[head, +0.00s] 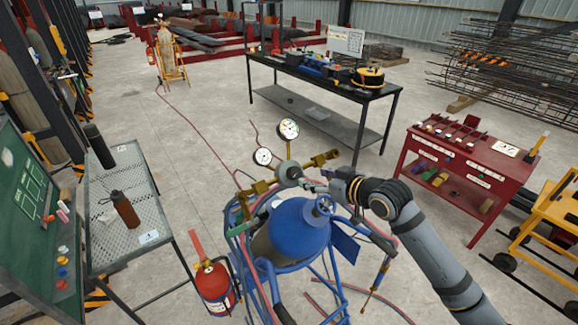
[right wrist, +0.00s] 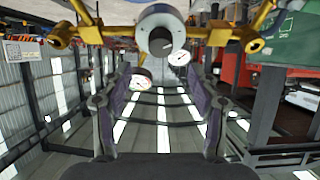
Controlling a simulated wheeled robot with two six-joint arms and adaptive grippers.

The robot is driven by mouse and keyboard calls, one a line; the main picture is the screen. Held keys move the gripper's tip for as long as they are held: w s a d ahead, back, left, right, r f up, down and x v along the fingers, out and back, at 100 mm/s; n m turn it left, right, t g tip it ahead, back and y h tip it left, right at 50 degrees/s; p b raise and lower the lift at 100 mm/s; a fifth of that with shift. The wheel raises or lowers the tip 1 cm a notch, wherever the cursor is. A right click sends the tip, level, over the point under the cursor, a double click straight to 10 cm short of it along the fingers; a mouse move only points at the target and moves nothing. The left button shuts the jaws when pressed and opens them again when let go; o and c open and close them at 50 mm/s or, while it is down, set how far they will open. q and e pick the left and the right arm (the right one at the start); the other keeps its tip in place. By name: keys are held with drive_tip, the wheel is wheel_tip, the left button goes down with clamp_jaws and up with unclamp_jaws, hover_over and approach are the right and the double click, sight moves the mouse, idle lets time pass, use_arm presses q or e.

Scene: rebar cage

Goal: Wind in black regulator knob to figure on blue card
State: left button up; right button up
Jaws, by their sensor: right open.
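The regulator (head: 288,172) is a round grey body on brass fittings above a blue gas cylinder (head: 297,230), with a large gauge (head: 288,129) and a smaller gauge (head: 263,156). In the right wrist view its round front (right wrist: 160,35) with a dark centre knob (right wrist: 161,41) lies just beyond my fingertips. My right gripper (head: 315,185) is open beside the regulator, and its fingers (right wrist: 160,78) stand wide apart with nothing between them. A blue flat panel (head: 343,243) hangs right of the cylinder; I cannot tell whether it is the card, and no figure is readable. My left gripper is not in view.
Brass valve arms (head: 322,158) and red hoses surround the regulator. A fire extinguisher (head: 213,287) stands at lower left, near a mesh table (head: 125,165). A black workbench (head: 325,80) and a red tool bench (head: 465,160) stand behind. Open floor lies between them.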

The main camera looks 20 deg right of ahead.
sight(297, 173)
drive_tip(key=shift+p+v, duration=0.3)
drive_tip(key=shift+v, duration=0.6)
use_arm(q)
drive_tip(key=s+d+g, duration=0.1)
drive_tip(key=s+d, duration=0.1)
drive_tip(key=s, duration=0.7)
use_arm(e)
drive_tip(key=shift+w+a+f, duration=0.15)
drive_tip(key=shift+w+a, duration=0.2)
drive_tip(key=shift+w, duration=0.15)
drive_tip(key=p+x, duration=0.2)
drive_tip(key=x, duration=0.3)
drive_tip(key=shift+a, duration=0.1)
drive_tip(key=p+x, duration=0.1)
drive_tip(key=x, duration=0.2)
drive_tip(key=shift+w+f, duration=0.1)
drive_tip(key=shift+w, duration=0.2)
drive_tip(key=shift+w+f, duration=0.15)
drive_tip(key=shift+w, duration=0.05)
drive_tip(key=shift+w+f, duration=0.1)
drive_tip(key=shift+f, duration=0.05)
drive_tip(key=c, duration=1.2)
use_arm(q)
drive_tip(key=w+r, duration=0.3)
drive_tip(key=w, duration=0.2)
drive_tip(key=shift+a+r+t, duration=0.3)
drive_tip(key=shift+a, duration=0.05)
use_arm(e)
drive_tip(key=shift+o, duration=0.2)
